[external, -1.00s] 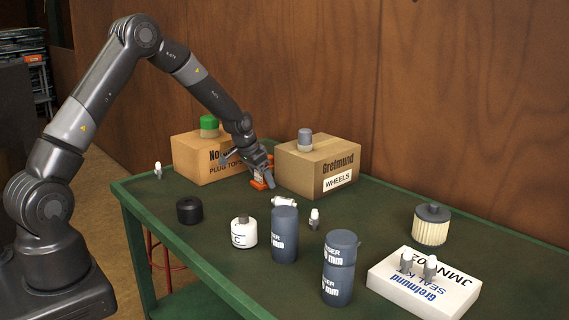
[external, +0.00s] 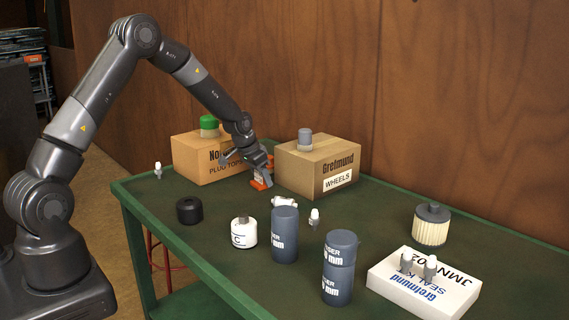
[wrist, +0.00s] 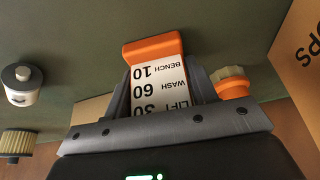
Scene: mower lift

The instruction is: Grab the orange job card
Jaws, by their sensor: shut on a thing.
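The orange job card (wrist: 154,74) has an orange end and a white face reading LIFT 30, WASH 60 and BENCH 10, upside down in the wrist view. It sits between my gripper's two grey fingers (wrist: 160,97), which are shut on it. In the external view my gripper (external: 260,170) reaches down between the two cardboard boxes, and the orange of the card (external: 261,184) shows at its tip. My gripper hides much of the card there. I cannot tell whether the card touches the table.
Cardboard boxes stand close on both sides, the plug box (external: 195,165) at left and the wheels box (external: 318,170) at right. An orange-based capped piece (wrist: 231,84) is beside the fingers. Dark cylinders (external: 285,235), a white canister (external: 243,233) and a seal kit box (external: 424,287) stand nearer the front.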

